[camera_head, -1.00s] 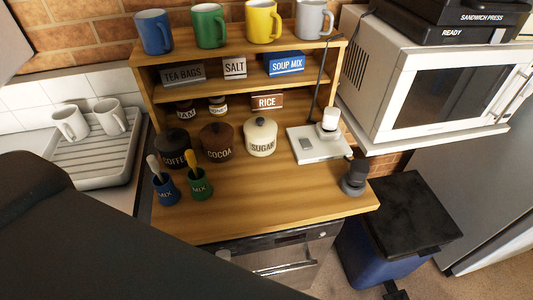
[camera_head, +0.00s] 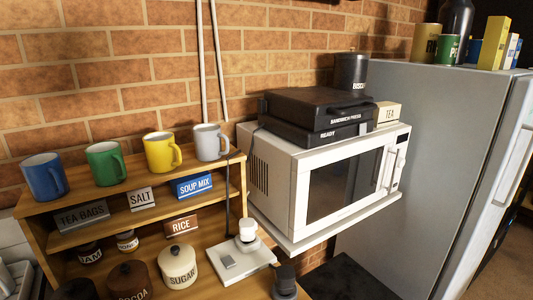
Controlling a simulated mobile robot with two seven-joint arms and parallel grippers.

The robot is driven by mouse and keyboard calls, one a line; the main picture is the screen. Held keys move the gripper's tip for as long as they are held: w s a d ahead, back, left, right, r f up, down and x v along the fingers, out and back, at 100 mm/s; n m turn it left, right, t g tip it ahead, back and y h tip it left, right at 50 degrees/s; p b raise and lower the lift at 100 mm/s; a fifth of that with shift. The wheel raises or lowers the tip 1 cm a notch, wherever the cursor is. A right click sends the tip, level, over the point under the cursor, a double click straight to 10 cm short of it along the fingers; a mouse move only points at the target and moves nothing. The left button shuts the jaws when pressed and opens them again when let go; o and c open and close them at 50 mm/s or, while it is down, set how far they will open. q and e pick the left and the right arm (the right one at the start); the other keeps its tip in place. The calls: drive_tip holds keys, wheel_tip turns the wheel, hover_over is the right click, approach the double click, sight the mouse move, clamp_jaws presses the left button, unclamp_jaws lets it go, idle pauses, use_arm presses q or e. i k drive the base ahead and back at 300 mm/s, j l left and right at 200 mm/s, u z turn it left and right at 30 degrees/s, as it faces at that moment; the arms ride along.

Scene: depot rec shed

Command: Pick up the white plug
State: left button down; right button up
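The white plug (camera_head: 247,231) stands upright on a pale, flat socket plate (camera_head: 243,263) on the wooden counter, below and left of the microwave. A grey switch-like block sits on the plate to its left. A dark cord rises behind the plug. A dark grey plug-like piece (camera_head: 285,280) stands in front and to the right, cut off by the bottom edge. Neither of my grippers shows in the head view.
A wooden shelf (camera_head: 100,193) with several mugs and label signs stands left. A white microwave (camera_head: 330,185) carries a black sandwich press (camera_head: 318,108). A tall grey fridge (camera_head: 420,150) stands right. Jars, including the sugar jar (camera_head: 177,267), sit left of the plate.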

sight(248, 234)
drive_tip(key=k, duration=0.2)
drive_tip(key=k+l, duration=0.15)
drive_tip(key=l, duration=0.15)
drive_tip(key=i+l, duration=0.2)
drive_tip(key=l, duration=0.2)
drive_tip(key=i+l, duration=0.45)
drive_tip(key=l, duration=0.3)
drive_tip(key=i+l+u, duration=0.1)
drive_tip(key=i+l, duration=0.15)
drive_tip(key=l, duration=0.15)
